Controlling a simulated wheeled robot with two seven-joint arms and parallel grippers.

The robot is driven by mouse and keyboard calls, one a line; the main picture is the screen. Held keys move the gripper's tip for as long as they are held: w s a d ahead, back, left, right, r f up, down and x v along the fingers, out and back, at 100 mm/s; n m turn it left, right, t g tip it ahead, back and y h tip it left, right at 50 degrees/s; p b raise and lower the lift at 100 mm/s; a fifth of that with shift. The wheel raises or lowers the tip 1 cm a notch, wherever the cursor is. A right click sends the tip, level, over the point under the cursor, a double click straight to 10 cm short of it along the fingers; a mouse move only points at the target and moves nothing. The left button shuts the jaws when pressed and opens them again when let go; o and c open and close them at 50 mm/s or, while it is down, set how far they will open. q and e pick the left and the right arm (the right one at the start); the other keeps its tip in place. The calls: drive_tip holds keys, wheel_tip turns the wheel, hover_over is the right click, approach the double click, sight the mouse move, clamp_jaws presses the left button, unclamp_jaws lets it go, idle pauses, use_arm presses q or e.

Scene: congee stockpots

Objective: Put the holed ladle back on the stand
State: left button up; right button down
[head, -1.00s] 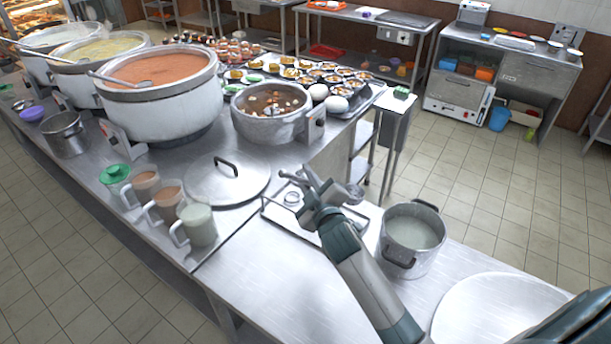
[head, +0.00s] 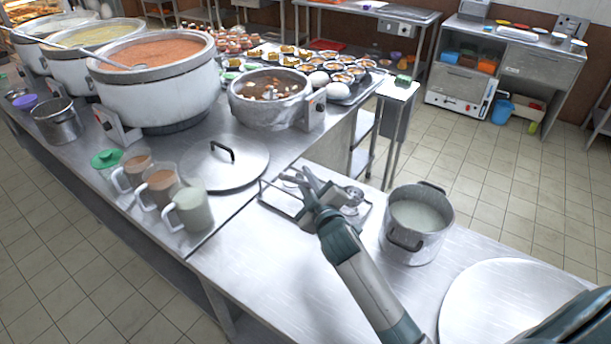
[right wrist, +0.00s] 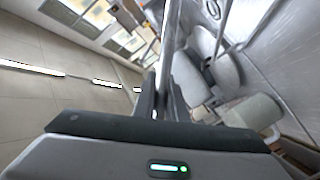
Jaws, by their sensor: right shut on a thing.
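My right gripper (head: 308,186) is over the small metal stand (head: 268,204), a low tray-like frame on the near counter. It is shut on a shiny metal rod, which I take to be the handle of the holed ladle (right wrist: 173,38); the rod runs up between the fingers in the right wrist view (right wrist: 163,103). A small round metal piece (head: 353,196) shows just right of the gripper; I cannot tell whether it is the ladle's bowl or part of the stand. The gripper and arm hide much of the stand. My left gripper is not in view.
A steel pot (head: 417,225) of pale liquid stands right of my right arm. A round lid (head: 222,168) and several mugs (head: 188,207) are to the left. A large pot (head: 155,85) and a smaller soup pot (head: 268,105) stand behind. The counter's near middle is clear.

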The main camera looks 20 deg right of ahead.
drive_tip(key=shift+f+b, duration=0.4)
drive_tip(key=shift+f, duration=0.45)
drive_tip(key=shift+p, duration=0.3)
drive_tip(key=shift+f, duration=0.15)
idle(0.5)
drive_tip(key=c, duration=1.7)
unclamp_jaws()
drive_tip(key=shift+s+a, duration=0.1)
drive_tip(key=shift+s, duration=0.1)
drive_tip(key=shift+s+a+r+b, duration=0.15)
drive_tip(key=shift+s+a+b, duration=0.4)
drive_tip(key=shift+s, duration=2.3)
drive_tip(key=shift+s+a+r+b, duration=0.2)
drive_tip(key=shift+s+b, duration=0.7)
drive_tip(key=shift+s, duration=1.9)
drive_tip(key=shift+s+a+r+b, duration=0.25)
drive_tip(key=shift+s+b, duration=0.5)
drive_tip(key=shift+s, duration=2.1)
